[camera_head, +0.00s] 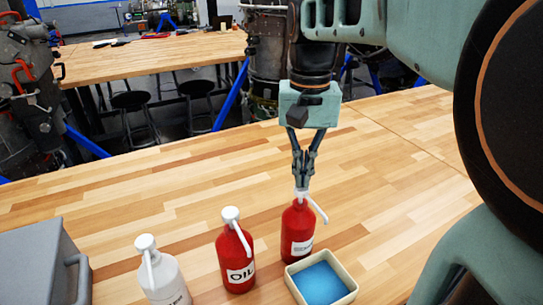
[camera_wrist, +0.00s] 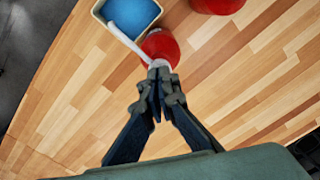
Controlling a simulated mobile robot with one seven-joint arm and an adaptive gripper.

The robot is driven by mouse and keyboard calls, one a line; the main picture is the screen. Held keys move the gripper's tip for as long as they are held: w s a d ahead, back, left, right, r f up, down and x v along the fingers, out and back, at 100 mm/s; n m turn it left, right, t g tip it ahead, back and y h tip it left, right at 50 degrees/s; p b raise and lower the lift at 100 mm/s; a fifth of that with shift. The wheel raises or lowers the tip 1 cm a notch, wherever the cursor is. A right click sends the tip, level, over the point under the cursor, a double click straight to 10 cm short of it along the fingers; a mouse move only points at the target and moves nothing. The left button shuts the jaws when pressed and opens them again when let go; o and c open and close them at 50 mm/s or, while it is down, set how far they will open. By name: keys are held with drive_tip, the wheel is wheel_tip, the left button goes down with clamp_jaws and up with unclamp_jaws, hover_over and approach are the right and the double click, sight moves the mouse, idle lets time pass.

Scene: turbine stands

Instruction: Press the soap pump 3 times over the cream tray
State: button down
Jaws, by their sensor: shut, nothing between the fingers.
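A red pump bottle (camera_head: 298,236) with a white pump and a partly readable label stands upright on the wooden table. Its white spout (camera_head: 318,209) points over the cream tray (camera_head: 349,273), which has a blue inside. My gripper (camera_head: 302,187) is shut and points down, its fingertips at the top of this bottle's white pump head. In the wrist view my gripper (camera_wrist: 158,70) covers part of the pump head; the red bottle (camera_wrist: 160,45), the white spout (camera_wrist: 127,42) and the tray (camera_wrist: 98,10) show beyond it. I cannot tell how far down the pump head is.
A red bottle labelled OIL (camera_head: 236,262) stands left of the gripper. A white pump bottle (camera_head: 162,278) stands farther left, and a grey box (camera_head: 40,265) is at the left edge. The table (camera_head: 150,195) behind the bottles is clear. Another workbench (camera_head: 150,56) and stools stand behind.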

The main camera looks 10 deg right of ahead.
drive_tip(key=shift+r+p, duration=2.65)
drive_tip(key=shift+r, duration=0.35)
drive_tip(key=shift+f, duration=0.1)
